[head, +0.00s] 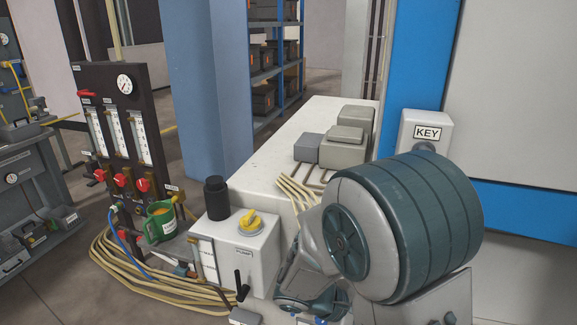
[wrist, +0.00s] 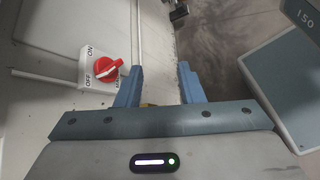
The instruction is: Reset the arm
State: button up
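My arm (head: 400,230) shows large at the lower right of the head view, folded in front of the white cabinet; its gripper end cannot be made out there. In the wrist view my gripper (wrist: 160,84) has its two blue fingers apart with a clear gap between them. Nothing is held between the fingertips. A red rotary switch (wrist: 108,70) on a white plate marked ON and OFF is just left of the left finger, apart from it.
A white box with a yellow knob (head: 251,221) and a black-capped bottle (head: 216,198) stand left of my arm. A KEY box (head: 426,133) is behind my arm.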

jog(key=s+a+r+m+y+p, duration=0.1)
jog(key=s+r+m+y+p, duration=0.1)
jog(key=r, duration=0.5)
jog(key=s+a+r+m+t+y+p, duration=0.1)
jog(key=s+r+m+y+p, duration=0.2)
jog(key=r+m+y+p, duration=0.2)
jog(key=s+a+r+m+t+y+p, duration=0.1)
jog(key=r+m+y+p, duration=0.3)
jog(key=r, duration=0.7)
jog(key=shift+s+m+p, duration=0.3)
jog(key=shift+s+p, duration=0.3)
jog(key=shift+s, duration=0.2)
